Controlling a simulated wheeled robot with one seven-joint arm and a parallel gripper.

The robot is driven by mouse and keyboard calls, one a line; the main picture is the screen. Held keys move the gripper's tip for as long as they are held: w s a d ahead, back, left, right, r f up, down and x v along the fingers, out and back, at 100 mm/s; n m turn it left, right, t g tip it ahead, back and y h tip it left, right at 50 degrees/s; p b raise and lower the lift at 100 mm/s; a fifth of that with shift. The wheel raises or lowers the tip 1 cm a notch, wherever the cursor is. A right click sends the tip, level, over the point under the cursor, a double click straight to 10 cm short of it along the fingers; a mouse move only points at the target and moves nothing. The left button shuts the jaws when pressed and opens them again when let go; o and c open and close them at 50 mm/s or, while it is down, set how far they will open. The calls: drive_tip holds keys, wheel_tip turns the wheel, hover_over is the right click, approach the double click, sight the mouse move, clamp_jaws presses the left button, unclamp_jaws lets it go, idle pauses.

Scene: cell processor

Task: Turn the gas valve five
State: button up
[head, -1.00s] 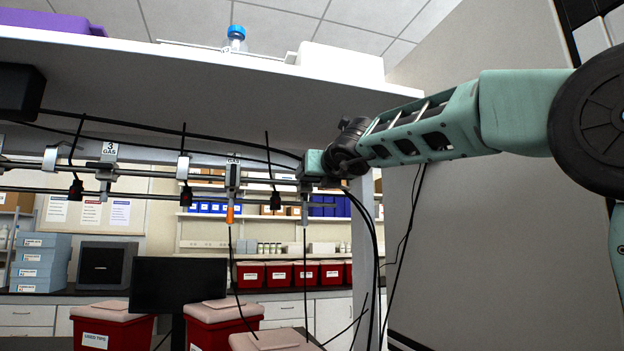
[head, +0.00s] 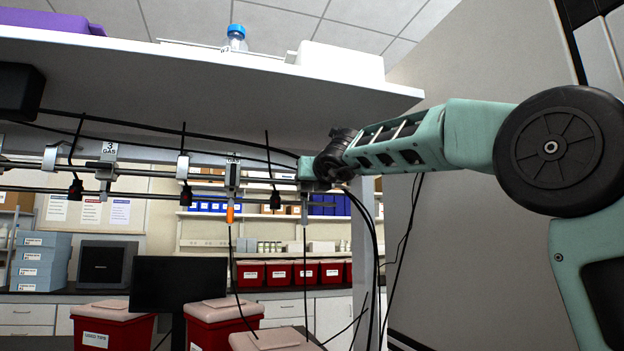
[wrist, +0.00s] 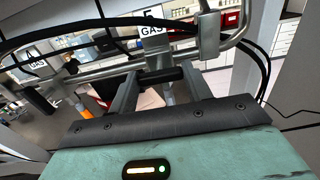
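Gas valve five hangs on the grey pipes under the shelf. In the wrist view its white GAS label (wrist: 152,30) shows, with the number mostly cut off at the top edge. My gripper (wrist: 160,85) is just below this label, its two grey fingers well apart. A short black cylinder (wrist: 160,76) lies across the gap between them; I cannot tell whether the fingers touch it. In the head view my gripper (head: 306,183) is at the right end of the pipes and hides most of the valve. A grey stem with a hose (head: 305,222) hangs below it.
Another GAS valve with an orange tip (head: 230,214) hangs just left of my gripper. Valve three's label (head: 109,150) is farther left. The shelf (head: 200,95) is close above. Black cables (head: 365,220) hang at the right. Red bins (head: 225,325) stand below.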

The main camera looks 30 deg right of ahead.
drive_tip(key=n+p, duration=0.8)
drive_tip(key=n, duration=0.9)
drive_tip(key=shift+n, duration=0.3)
drive_tip(key=shift+f+n, duration=0.1)
drive_tip(key=shift+n, duration=0.2)
idle(0.4)
drive_tip(key=o, duration=1)
drive_tip(key=shift+a, duration=0.1)
